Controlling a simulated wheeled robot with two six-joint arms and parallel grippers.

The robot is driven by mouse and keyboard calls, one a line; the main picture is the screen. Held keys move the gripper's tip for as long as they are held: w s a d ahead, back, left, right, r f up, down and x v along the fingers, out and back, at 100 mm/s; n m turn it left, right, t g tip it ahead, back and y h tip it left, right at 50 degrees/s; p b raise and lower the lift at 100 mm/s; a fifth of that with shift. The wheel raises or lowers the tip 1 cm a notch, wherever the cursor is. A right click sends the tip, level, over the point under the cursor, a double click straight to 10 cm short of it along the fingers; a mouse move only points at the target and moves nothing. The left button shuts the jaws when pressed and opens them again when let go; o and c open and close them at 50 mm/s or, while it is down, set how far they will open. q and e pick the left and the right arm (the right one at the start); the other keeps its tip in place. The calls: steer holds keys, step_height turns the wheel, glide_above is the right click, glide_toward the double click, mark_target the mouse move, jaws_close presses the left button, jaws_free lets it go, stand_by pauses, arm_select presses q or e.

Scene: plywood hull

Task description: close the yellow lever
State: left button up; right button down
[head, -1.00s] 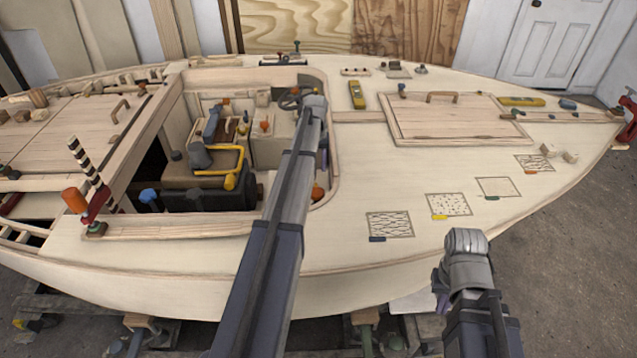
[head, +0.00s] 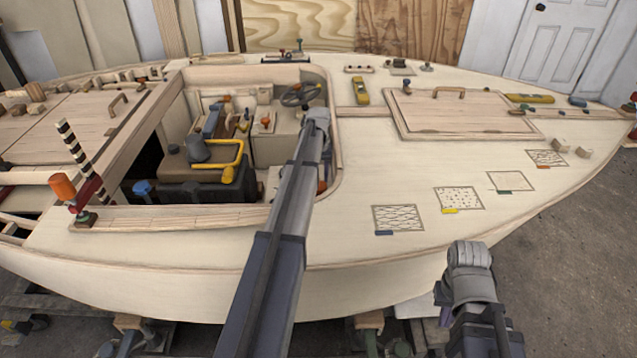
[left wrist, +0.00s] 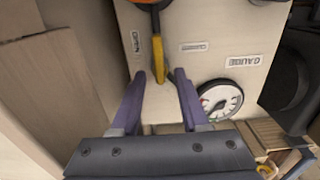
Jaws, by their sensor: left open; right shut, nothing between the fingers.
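The yellow lever (left wrist: 158,58) shows in the left wrist view, hanging down the picture from an orange hub (left wrist: 150,3) on a pale panel. My left gripper (left wrist: 159,74) is open, with one purple finger on each side of the lever's lower end. I see no finger touching it, and the depth between them is hard to judge. An OPEN label (left wrist: 135,41) is left of the lever, and a small unreadable label (left wrist: 193,47) is right of it. My right gripper (head: 444,302) is shut and empty beside the hull.
A round gauge (left wrist: 220,99) sits close to the right finger, with a dark round part farther right. A wooden wall (left wrist: 60,80) fills the left of the wrist view. In the head view the cockpit coaming (head: 170,218) surrounds the space, with a yellow-railed seat (head: 238,152) inside.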

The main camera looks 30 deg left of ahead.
arm_select(q)
jaws_close()
stand_by(0.4)
